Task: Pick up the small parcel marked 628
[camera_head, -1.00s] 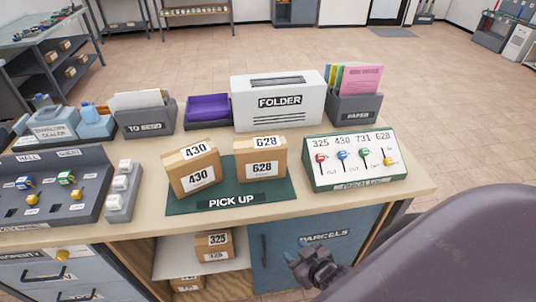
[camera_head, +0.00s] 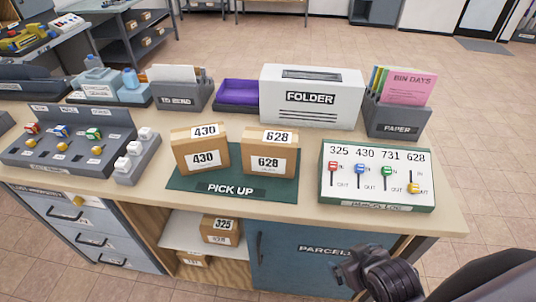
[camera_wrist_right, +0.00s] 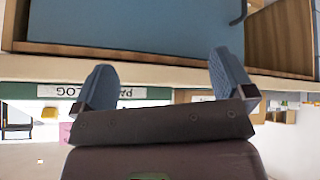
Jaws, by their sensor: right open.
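The small parcel marked 628 (camera_head: 270,155) is a brown box with white labels on its top and front. It stands upright on the green PICK UP mat (camera_head: 190,183), to the right of a similar parcel marked 430 (camera_head: 201,152). My right gripper (camera_head: 343,272) is at the lower right of the head view, in front of the counter and below its top, apart from the parcel. In the wrist view its two blue-grey fingers (camera_wrist_right: 160,84) are spread with nothing between them. My left gripper is not in view.
The parcel log board (camera_head: 377,178) with coloured sliders stands right of the mat. The white folder machine (camera_head: 311,96) and paper holder (camera_head: 398,118) stand behind. The counter edge and blue parcels door (camera_head: 300,252) are near my right gripper. Parcel 325 (camera_head: 220,230) sits on the shelf below.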

